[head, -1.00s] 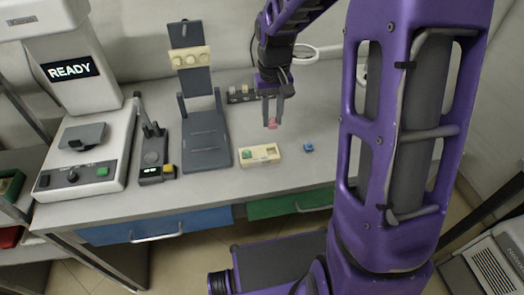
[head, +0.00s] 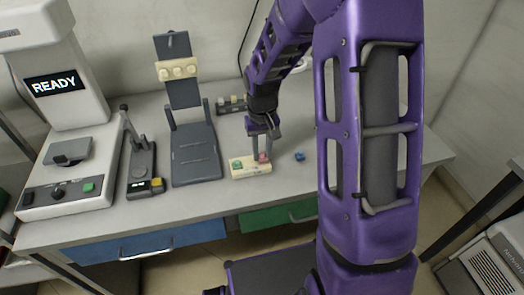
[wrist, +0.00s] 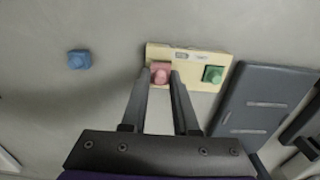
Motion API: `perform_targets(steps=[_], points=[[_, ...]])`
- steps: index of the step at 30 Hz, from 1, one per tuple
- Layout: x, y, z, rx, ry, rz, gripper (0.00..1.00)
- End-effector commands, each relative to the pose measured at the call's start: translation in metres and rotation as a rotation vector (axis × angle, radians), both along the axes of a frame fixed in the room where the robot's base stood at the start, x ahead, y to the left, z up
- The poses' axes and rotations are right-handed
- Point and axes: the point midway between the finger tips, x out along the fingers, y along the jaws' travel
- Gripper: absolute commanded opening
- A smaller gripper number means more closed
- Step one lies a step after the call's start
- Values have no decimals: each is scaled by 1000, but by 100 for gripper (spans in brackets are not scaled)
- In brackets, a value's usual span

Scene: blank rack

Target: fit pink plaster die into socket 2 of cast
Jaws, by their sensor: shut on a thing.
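The pale yellow cast (head: 251,174) lies on the bench, seen also in the wrist view (wrist: 190,85). A green die (head: 237,164) sits in its left socket in the head view; in the wrist view the green die (wrist: 213,74) is at the right. My gripper (head: 262,155) is shut on the pink plaster die (head: 263,158), at the cast's other end. In the wrist view the pink die (wrist: 161,74) is between the fingertips, over the socket area; I cannot tell whether it is fully seated. The socket under it is hidden.
A blue die (head: 299,156) lies loose on the bench, right of the cast. A dark grey stand (head: 196,158) with a pale strip is left of the cast. A small device (head: 143,175) and a machine reading READY (head: 60,150) stand farther left.

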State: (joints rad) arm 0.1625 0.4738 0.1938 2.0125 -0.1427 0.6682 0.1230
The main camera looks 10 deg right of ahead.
Motion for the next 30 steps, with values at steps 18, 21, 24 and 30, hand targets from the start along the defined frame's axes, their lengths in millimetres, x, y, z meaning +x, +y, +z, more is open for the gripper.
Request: perform_targets(steps=[18,21,24,30], points=[[-2,0,-15,1,6,0,58],[-2,0,-11,1,7,0,58],[-2,0,2,1,7,-1,58],[0,0,45,-1,-1,-1,58]])
